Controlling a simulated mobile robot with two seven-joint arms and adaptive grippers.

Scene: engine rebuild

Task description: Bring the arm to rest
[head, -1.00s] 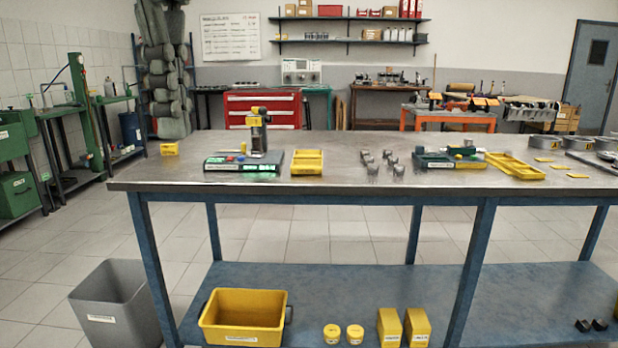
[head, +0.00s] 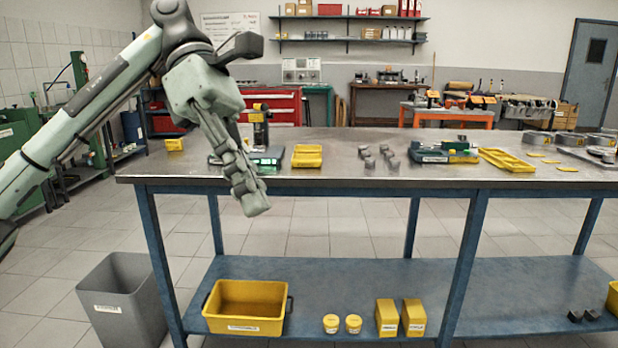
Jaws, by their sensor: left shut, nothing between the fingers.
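My left arm (head: 85,110) comes in from the left, rises and bends over at the top. Its gripper (head: 256,207) hangs pointing down and slightly right, in front of the workbench's front edge. The gripper is shut with nothing in its fingers. It covers part of the green-and-black device (head: 268,157) on the bench from view. My right gripper is not in view.
The steel-topped workbench (head: 330,170) carries a yellow tray (head: 307,156), several small grey parts, another yellow tray (head: 507,160) and grey rings. On its lower shelf is a yellow bin (head: 245,306). A grey waste bin (head: 122,300) stands at left.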

